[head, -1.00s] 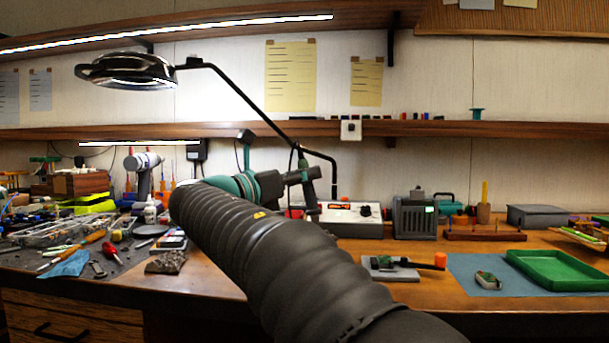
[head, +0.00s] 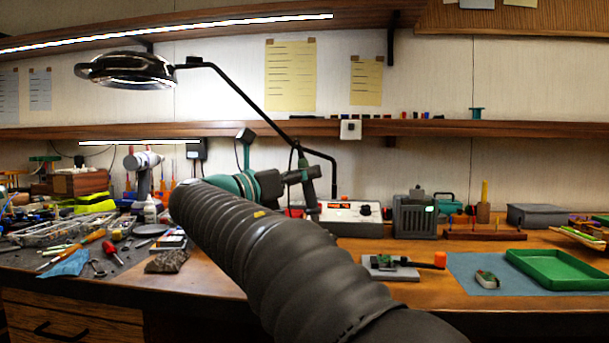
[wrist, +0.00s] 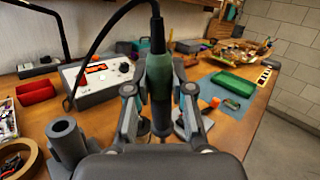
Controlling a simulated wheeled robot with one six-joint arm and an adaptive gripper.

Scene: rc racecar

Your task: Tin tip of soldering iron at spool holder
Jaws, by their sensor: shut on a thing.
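In the wrist view, my gripper (wrist: 159,92) is shut on a soldering iron (wrist: 158,70) with a green and black handle. The iron stands about upright between the fingers, and its black cable loops off to the left. Its lower end is hidden or too small to make out, so I cannot see the tip clearly. In the head view, my gripper (head: 308,178) is small and dark, above the bench in front of the white control unit (head: 345,220). I cannot tell for sure which thing is the spool holder. A grey base with a green part (head: 390,267) and an orange piece (head: 440,260) stand right of my arm.
A dark grey cylinder holder (wrist: 65,140) stands left of my gripper. A dark boxy unit (head: 414,217) and a pegged wooden rack (head: 485,235) stand at the back right. A green tray (head: 550,268) lies on a blue mat (head: 465,270). The left bench is cluttered.

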